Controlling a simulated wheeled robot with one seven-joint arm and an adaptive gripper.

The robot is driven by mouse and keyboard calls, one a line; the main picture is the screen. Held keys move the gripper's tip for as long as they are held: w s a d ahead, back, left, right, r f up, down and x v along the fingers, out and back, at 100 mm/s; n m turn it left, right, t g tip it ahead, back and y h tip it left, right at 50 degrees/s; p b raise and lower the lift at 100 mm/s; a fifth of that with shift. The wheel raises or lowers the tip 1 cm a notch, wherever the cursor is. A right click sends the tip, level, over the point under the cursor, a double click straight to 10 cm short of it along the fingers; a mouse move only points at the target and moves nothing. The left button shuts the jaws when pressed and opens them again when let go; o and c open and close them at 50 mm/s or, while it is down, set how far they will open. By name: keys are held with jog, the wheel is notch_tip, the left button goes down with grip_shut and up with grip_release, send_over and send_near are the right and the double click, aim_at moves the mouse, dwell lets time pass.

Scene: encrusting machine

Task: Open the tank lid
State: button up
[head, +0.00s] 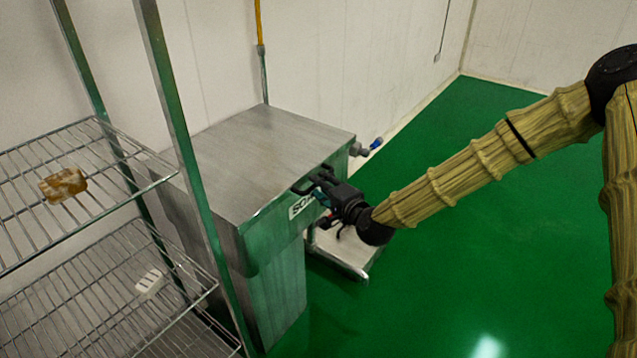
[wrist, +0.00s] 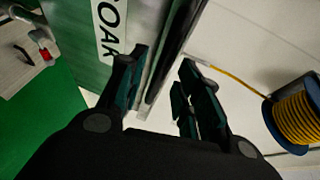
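The tank is a brushed-steel box with a flat lid (head: 255,150), which lies level and closed on top in the head view. The front carries a white label (head: 300,205), partly hidden by my gripper; the label also shows in the wrist view (wrist: 108,30). My gripper (head: 315,188) is at the front right edge of the lid. In the wrist view my gripper (wrist: 162,82) has its two dark fingers spread apart, with the steel lid edge (wrist: 160,65) running between them. I cannot tell whether either finger touches the edge.
A wire shelf rack (head: 75,290) stands at the left, close to the tank, with a brown item (head: 63,185) and a white item (head: 150,283) on it. A blue tap (head: 375,143) sticks out behind the tank. A yellow hose reel (wrist: 298,115) is on the wall. Green floor is clear at right.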

jog(key=shift+x, duration=1.15)
grip_shut()
